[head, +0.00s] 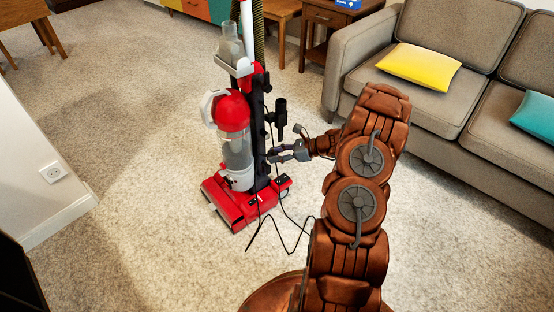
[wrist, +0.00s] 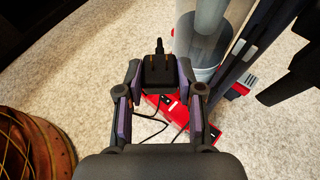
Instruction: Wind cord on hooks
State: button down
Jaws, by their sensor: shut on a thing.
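A red and grey upright vacuum (head: 232,112) stands on the carpet. A dark column (head: 258,130) runs up its side, with small dark parts sticking out that may be the hooks. My gripper (head: 273,153) is beside this column, at about mid-height. In the wrist view my gripper (wrist: 160,76) is shut on a black plug (wrist: 159,70), held between its two fingers. The thin black cord (head: 270,222) hangs near the vacuum and lies in loose bends on the carpet. A stretch of cord also shows below the plug in the wrist view (wrist: 152,136). I see no clear turns around the hooks.
A grey sofa (head: 350,90) with a yellow cushion (head: 418,66) stands to the right. A white wall with a socket (head: 53,172) is at the left. Wooden side tables (head: 325,22) are at the back. Open carpet lies left and in front of the vacuum.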

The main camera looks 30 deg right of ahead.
notch_tip(320, 180, up, 26)
jog(key=r+p, duration=0.1)
jog(key=p, duration=1.6)
jog(key=d+p, duration=0.3)
jog(key=d, duration=0.8)
jog(key=shift+w+f+p, duration=0.35)
jog(key=shift+w+p, duration=0.05)
jog(key=shift+w, duration=0.05)
